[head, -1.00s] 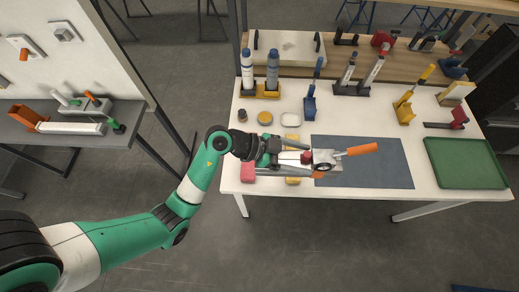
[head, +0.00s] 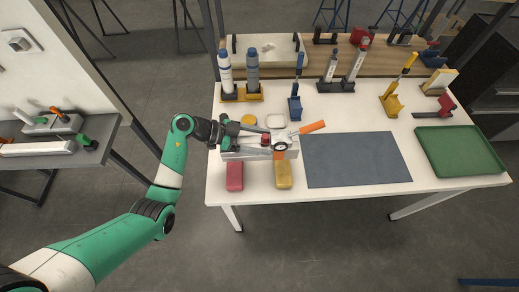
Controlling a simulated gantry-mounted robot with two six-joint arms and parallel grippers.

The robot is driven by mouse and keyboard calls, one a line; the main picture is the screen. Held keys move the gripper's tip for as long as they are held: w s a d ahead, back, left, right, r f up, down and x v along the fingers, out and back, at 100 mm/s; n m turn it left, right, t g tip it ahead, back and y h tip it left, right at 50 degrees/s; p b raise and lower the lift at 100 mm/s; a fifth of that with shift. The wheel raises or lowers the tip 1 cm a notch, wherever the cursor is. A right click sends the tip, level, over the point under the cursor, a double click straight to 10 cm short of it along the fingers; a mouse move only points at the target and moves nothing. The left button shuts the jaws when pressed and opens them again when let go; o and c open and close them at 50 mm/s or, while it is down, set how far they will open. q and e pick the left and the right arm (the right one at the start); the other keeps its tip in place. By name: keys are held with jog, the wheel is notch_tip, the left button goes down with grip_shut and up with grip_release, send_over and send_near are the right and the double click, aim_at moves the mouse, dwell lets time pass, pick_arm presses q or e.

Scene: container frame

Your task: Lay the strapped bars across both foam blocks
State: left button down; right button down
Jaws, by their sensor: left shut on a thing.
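A red foam block (head: 235,176) and a yellow foam block (head: 283,175) lie apart on the near left of the white table. Silver bars (head: 232,156) with an orange strap (head: 279,155) run left to right in the picture, just past the far ends of both blocks. Their height above the table is hard to tell. My left gripper (head: 262,142) is over the bars and shut on the strapped bars. A tool with a round dial and an orange handle (head: 312,127) sticks out to the right of it. The gripper hides part of the bars. My right gripper is out of view.
A dark blue mat (head: 357,160) lies right of the blocks, bare. A green tray (head: 462,150) is at the right end. Blue-capped bottles (head: 225,75) in a yellow holder, a blue clamp stand (head: 295,100) and a yellow round item (head: 249,120) stand behind.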

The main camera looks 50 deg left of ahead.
aim_at(260, 146)
pick_arm(q)
jog(key=f+b, duration=0.1)
jog(key=f, duration=0.1)
jog(key=a+f+b, duration=0.1)
jog(key=f+b, duration=0.1)
jog(key=shift+d+r, duration=0.1)
jog(key=shift+d, duration=0.05)
jog(key=shift+w, duration=0.1)
jog(key=shift+f+p, duration=0.35)
jog(key=shift+f, duration=0.25)
grip_release()
